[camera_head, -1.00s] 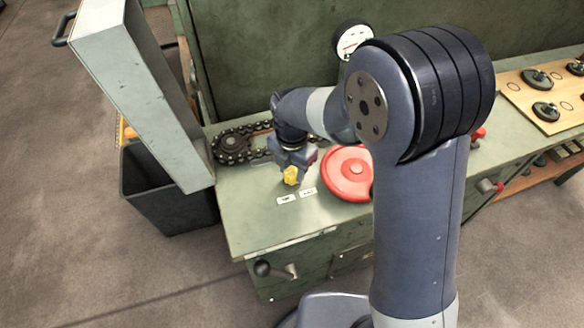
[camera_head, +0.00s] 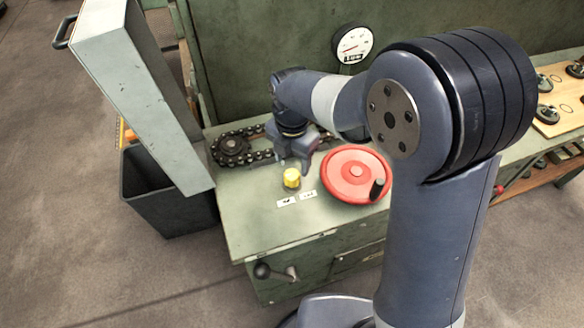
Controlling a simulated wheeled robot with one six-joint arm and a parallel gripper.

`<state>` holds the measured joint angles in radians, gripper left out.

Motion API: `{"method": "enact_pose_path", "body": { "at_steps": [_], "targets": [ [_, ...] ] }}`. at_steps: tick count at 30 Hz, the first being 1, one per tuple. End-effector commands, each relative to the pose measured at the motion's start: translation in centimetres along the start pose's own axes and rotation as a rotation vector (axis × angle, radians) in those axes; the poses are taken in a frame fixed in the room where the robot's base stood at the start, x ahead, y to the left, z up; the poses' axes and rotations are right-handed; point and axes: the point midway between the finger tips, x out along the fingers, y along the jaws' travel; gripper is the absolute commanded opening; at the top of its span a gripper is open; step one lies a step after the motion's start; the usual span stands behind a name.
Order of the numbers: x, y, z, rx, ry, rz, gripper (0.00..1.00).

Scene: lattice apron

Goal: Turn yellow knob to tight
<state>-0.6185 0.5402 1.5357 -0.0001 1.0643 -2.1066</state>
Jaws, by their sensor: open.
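The yellow knob (camera_head: 291,179) stands on the green bench top (camera_head: 245,215), with two small white labels (camera_head: 297,199) in front of it. The label text is too small to read. My gripper (camera_head: 294,168) is just behind and above the knob, pointing down. Its fingers are open and partly hidden by my wrist. The knob shows clear in front of it, and nothing is seen held. I cannot tell whether a finger touches the knob's far side.
A red handwheel (camera_head: 350,172) with a black handle lies right of the knob. A chain on a sprocket (camera_head: 232,148) is behind left. An open grey-green door (camera_head: 140,90) and a black bin (camera_head: 165,195) stand left. A gauge (camera_head: 353,44) is behind.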

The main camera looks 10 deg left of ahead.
Motion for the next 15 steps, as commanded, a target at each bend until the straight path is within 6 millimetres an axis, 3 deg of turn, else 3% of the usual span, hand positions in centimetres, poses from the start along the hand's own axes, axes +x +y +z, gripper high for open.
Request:
{"method": "enact_pose_path", "body": {
  "at_steps": [6, 15],
  "targets": [
    [-4.1, 0.1, 0.0, 0.0, -0.002, 0.003, 0.59],
    [-5.8, 0.0, 0.0, 0.0, 0.0, 0.0, 0.59]
  ]
}}
